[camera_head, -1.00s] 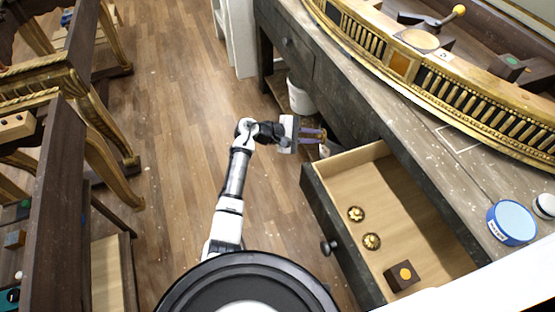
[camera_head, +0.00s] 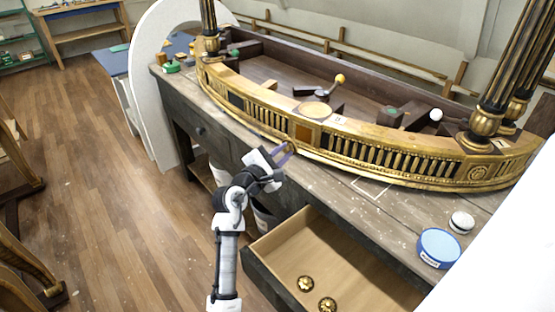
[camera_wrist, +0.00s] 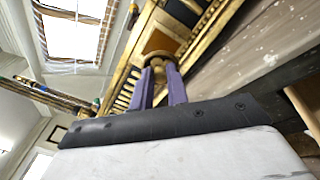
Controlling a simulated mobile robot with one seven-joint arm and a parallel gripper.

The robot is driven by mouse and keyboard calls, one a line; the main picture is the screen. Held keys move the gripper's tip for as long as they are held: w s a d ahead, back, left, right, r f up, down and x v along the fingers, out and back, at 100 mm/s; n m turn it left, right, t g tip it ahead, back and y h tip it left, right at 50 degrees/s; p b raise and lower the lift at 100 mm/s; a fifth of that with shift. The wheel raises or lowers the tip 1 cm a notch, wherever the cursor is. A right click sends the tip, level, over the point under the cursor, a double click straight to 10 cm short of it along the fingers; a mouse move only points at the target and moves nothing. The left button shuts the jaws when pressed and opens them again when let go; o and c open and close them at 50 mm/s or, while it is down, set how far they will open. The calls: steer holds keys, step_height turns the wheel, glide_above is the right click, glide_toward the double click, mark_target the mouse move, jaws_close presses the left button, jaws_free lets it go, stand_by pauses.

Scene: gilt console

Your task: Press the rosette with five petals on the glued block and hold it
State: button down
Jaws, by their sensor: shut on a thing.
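My gripper (camera_head: 287,150) is raised at the front of the gilt console rail (camera_head: 400,163). Its purple fingers are shut on a small gold rosette (camera_wrist: 158,61), seen nearly edge-on at the fingertips in the wrist view. Its petals cannot be counted. A square orange-brown block face (camera_head: 307,134) on the rail lies just beyond the fingertips. It also shows behind the rosette in the wrist view (camera_wrist: 158,41). I cannot tell whether the rosette touches the rail. Two other gold rosettes, a nearer one (camera_head: 327,304) and a farther one (camera_head: 305,283), lie in the open drawer.
The open drawer (camera_head: 276,236) juts out below and right of my gripper. A blue round tin (camera_head: 438,247) and a white-topped round item (camera_head: 461,222) stand on the bench (camera_head: 400,222). Gilt-based dark columns (camera_head: 482,125) rise at the right.

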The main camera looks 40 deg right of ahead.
mark_target(304, 134)
steer(key=x, duration=0.3)
steer(key=shift+d+b, duration=0.25)
steer(key=shift+b, duration=0.05)
steer(key=shift+w+d+r+p, duration=0.1)
steer(key=shift+w+d+p, duration=0.1)
steer(key=shift+d+p, duration=0.2)
steer(key=shift+p+x, duration=0.35)
steer(key=shift+x, duration=0.75)
steer(key=shift+p, duration=0.35)
steer(key=shift+d+p, duration=0.35)
steer(key=shift+d, duration=0.1)
stand_by(4.7)
steer(key=c, duration=1.3)
jaws_free()
steer(key=shift+w, duration=0.1)
